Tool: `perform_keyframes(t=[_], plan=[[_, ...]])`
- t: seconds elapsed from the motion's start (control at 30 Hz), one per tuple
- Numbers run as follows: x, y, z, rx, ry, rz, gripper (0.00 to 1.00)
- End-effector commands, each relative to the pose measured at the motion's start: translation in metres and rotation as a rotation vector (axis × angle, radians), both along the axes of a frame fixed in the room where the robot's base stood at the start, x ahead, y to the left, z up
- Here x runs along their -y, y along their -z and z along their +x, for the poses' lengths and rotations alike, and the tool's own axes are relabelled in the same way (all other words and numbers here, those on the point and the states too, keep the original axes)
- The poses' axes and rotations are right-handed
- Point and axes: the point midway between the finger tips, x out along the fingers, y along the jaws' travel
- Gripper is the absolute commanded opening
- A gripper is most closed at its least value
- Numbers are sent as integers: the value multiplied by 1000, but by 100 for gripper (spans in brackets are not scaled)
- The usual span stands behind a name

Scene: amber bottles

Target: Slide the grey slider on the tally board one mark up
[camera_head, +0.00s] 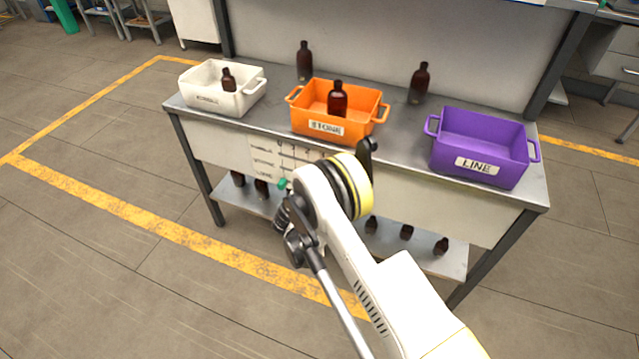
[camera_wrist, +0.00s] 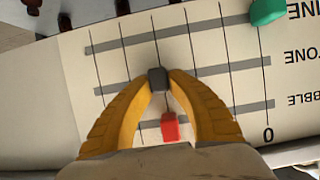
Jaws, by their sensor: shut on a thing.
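The tally board (camera_wrist: 120,67) fills the wrist view upside down, with rows lettered LINE, STONE and one ending in BBLE. The grey slider (camera_wrist: 158,79) is on the middle, STONE track, at a mark line well away from the 0 line. My gripper (camera_wrist: 158,82) is shut on it, one yellow finger on each side. The red slider (camera_wrist: 170,127) is on the BBLE track, between the fingers. The green slider (camera_wrist: 267,11) is at the 0 end of the LINE track. In the head view, my arm hides part of the board (camera_head: 262,150) and my fingertips.
The board hangs on the bench front. On the bench top (camera_head: 400,150) stand a white box (camera_head: 205,97), an orange box (camera_head: 312,122) and a purple box (camera_head: 484,140). Brown bottles (camera_head: 419,84) stand on the bench, in boxes and on the lower shelf (camera_head: 445,262).

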Motion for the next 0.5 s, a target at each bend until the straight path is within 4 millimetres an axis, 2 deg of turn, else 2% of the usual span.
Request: perform_keyframes(t=[0.2,0.23,0.3,0.5], plan=[[2,-2,1,3,2,-3,0],[2,-2,1,3,2,-3,23],[2,-2,1,2,2,-3,43],[1,-1,1,2,1,-3,43]])
